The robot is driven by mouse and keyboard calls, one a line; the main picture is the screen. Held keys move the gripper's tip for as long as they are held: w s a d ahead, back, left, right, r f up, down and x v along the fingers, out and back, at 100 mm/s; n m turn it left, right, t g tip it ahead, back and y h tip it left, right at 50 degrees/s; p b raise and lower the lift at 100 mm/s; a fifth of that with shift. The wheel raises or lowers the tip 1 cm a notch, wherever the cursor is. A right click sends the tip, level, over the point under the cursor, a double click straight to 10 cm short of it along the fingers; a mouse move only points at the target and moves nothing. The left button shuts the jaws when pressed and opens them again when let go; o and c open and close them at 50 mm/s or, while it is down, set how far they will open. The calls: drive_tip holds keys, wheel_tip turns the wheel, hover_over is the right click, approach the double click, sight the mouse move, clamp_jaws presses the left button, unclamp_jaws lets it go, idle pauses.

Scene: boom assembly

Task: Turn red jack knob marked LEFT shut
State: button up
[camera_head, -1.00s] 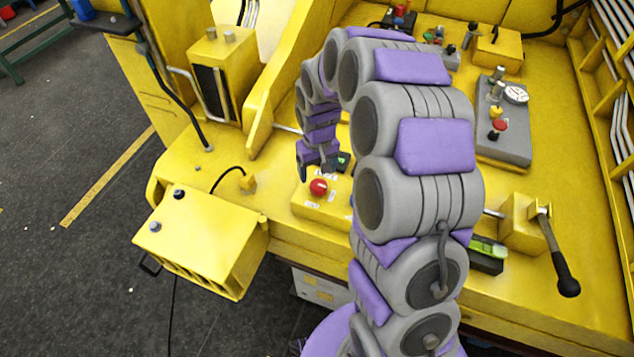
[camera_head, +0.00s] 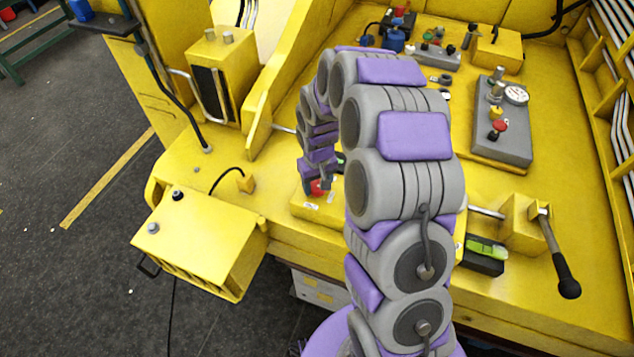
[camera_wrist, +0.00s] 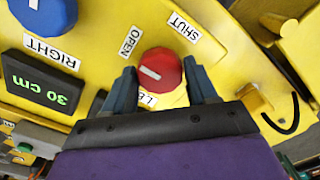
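The red jack knob (camera_wrist: 160,75) shows in the wrist view on a yellow panel, with a pale bar mark across its face. A label that begins with "LE" (camera_wrist: 150,98) is partly hidden below it. An OPEN label (camera_wrist: 130,42) is at its upper left and a SHUT label (camera_wrist: 184,27) at its upper right. My gripper (camera_wrist: 161,82) is open, with one finger on each side of the knob. I cannot tell whether the fingers touch it. In the head view the knob (camera_head: 317,187) is partly covered by my gripper (camera_head: 317,186).
A blue knob (camera_wrist: 45,14) marked RIGHT and a display reading 30 cm (camera_wrist: 45,83) lie to the left in the wrist view. A yellow box (camera_head: 200,240) stands in front left. A black-handled lever (camera_head: 560,262) is at the right.

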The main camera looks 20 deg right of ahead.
drive_tip(key=c, duration=0.6)
drive_tip(key=shift+m, duration=0.3)
drive_tip(key=m, duration=0.4)
drive_tip(key=m+p, duration=0.1)
drive_tip(key=m, duration=0.3)
drive_tip(key=shift+r+m, duration=0.1)
drive_tip(key=shift+m, duration=0.3)
drive_tip(key=m+p, duration=0.1)
drive_tip(key=m, duration=0.3)
drive_tip(key=shift+m+p, duration=0.3)
drive_tip(key=shift+p, duration=0.1)
drive_tip(key=shift+m+p, duration=0.8)
drive_tip(key=shift+m, duration=1.1)
